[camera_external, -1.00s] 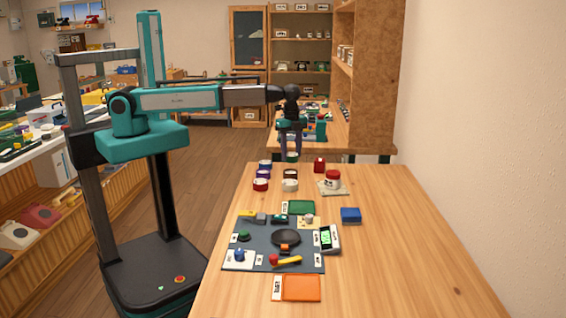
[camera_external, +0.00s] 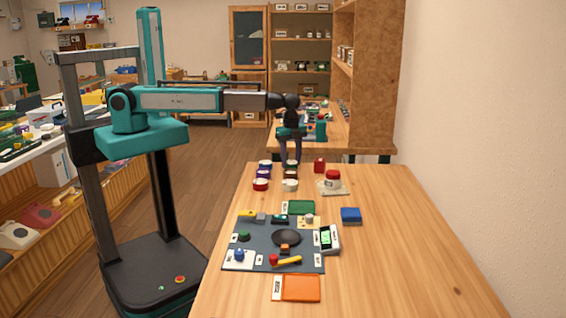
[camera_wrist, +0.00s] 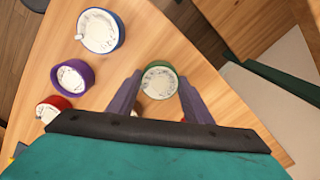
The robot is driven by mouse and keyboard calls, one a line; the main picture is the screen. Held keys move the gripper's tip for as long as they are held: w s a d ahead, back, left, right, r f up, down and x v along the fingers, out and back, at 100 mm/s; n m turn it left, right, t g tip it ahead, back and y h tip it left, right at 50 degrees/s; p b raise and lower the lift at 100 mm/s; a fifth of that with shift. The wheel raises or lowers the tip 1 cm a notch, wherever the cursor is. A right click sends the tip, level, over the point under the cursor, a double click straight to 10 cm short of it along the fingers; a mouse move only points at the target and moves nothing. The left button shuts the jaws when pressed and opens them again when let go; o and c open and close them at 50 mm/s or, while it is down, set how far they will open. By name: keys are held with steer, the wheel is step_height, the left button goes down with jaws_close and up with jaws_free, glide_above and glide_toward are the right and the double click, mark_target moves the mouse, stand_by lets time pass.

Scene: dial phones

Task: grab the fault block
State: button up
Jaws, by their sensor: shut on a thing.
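My gripper (camera_external: 290,162) reaches down at the far left end of the wooden table. In the wrist view its two purple-grey fingers (camera_wrist: 160,88) stand on either side of a round piece with a green rim (camera_wrist: 159,78) and a pale, speckled top. The fingers are shut on this piece, which is upright. In the outside view the fingers mostly hide it. No readable label marks any thing as the fault block, so I cannot tell whether this piece is it.
Similar round pieces stand close by: blue (camera_wrist: 100,30), purple (camera_wrist: 72,77) and red (camera_wrist: 50,107). A red block (camera_external: 319,165) and a red-topped piece (camera_external: 333,178) stand to the right. A grey mat (camera_external: 258,262) with phone parts lies nearer. The table's right side is clear.

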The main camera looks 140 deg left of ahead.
mark_target(291, 162)
steer(key=shift+f, duration=0.15)
steer(key=o, duration=1.2)
steer(key=shift+o, duration=0.2)
steer(key=shift+r, duration=0.25)
step_height(291, 162, up, 12)
steer(key=b, duration=0.3)
steer(key=shift+o, duration=0.5)
steer(key=shift+f, duration=0.1)
